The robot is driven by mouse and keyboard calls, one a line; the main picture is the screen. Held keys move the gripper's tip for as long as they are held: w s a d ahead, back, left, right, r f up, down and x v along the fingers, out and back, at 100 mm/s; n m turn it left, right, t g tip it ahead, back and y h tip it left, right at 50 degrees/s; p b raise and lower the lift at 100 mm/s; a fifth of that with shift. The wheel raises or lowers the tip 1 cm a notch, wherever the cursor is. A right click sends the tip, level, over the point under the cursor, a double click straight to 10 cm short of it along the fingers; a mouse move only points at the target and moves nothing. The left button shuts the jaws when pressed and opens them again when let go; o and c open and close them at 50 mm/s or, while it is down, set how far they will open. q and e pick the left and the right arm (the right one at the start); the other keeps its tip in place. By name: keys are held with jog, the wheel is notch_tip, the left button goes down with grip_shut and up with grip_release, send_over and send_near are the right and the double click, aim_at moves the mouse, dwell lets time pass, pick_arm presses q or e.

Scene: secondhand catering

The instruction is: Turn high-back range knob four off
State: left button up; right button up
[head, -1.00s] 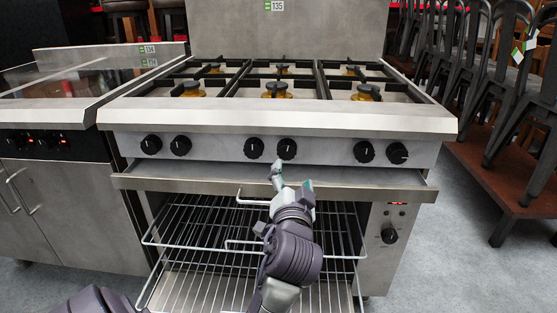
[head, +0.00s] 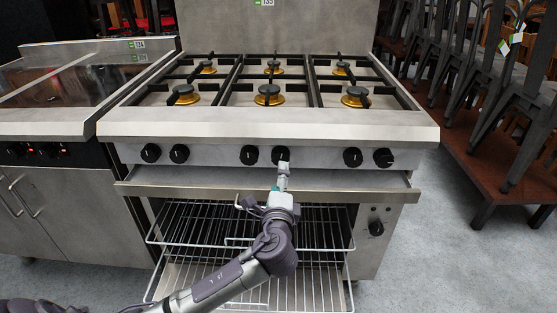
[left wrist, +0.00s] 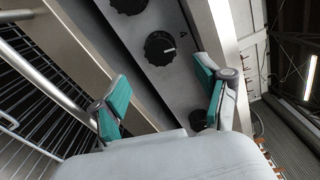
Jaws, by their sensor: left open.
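The high-back range (head: 260,128) has a row of black knobs along its front panel. Knob four, fourth from the left (head: 280,155), is right above my left gripper (head: 283,174). In the left wrist view, knob four (left wrist: 159,48) has a white pointer mark and a "4" printed beside it. My left gripper, with teal finger pads (left wrist: 161,72), is open, its fingers on either side of the line to the knob. They look short of the knob, and no contact shows. My right gripper is not in view.
Wire oven racks (head: 200,225) stick out below a metal ledge (head: 340,190) under the knobs. Neighbouring knobs (head: 249,155) sit close on the panel. A counter unit (head: 60,110) stands at the left, stacked metal chairs (head: 500,90) at the right.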

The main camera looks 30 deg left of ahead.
aim_at(280, 157)
pick_arm(q)
jog(key=x, duration=0.8)
jog(key=shift+w+a+b, duration=0.1)
jog(key=shift+w+b, duration=0.1)
jog(key=shift+b, duration=0.1)
jog(key=c, duration=1.2)
jog(key=shift+o, duration=0.2)
jog(key=shift+n, duration=0.3)
jog(key=shift+f+n+b, duration=0.1)
jog(key=shift+n+b, duration=0.35)
jog(key=shift+n, duration=0.65)
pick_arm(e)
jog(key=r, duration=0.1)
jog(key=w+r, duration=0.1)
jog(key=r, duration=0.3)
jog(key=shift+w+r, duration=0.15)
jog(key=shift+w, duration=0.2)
pick_arm(q)
jog(key=o, duration=1.2)
jog(key=shift+c, duration=0.2)
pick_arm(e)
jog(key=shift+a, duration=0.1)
